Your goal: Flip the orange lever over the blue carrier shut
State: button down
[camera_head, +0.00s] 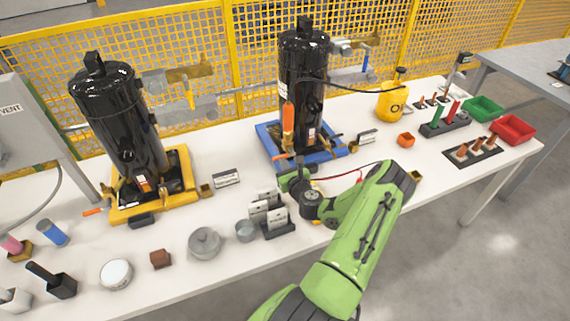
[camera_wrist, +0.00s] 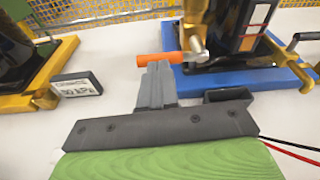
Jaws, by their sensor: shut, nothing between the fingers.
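The blue carrier (camera_head: 327,157) holds a tall black compressor (camera_head: 303,75); its edge also shows in the wrist view (camera_wrist: 225,80). In the head view the orange lever (camera_head: 288,117) looks upright at the carrier's left front. In the wrist view an orange handle (camera_wrist: 155,60) runs sideways from a metal clamp part, left of the carrier. My gripper (camera_wrist: 158,68) is shut and empty, its fingertips right at the handle's near side. I cannot tell whether they touch it. In the head view my gripper (camera_head: 289,174) is at the carrier's front left edge.
A yellow carrier (camera_head: 175,208) with another black compressor stands to the left. A small labelled block (camera_head: 226,178) sits between the carriers. Grey parts and a pot (camera_head: 205,243) stand near the front edge. Green (camera_head: 484,107) and red (camera_head: 513,129) bins are at right.

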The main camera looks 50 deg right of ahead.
jog(key=shift+w+r, duration=0.15)
jog(key=shift+r, duration=0.05)
jog(key=p+v, duration=0.1)
jog(key=v, duration=1.5)
jog(key=shift+f+p, duration=0.35)
jog(key=shift+p, duration=0.05)
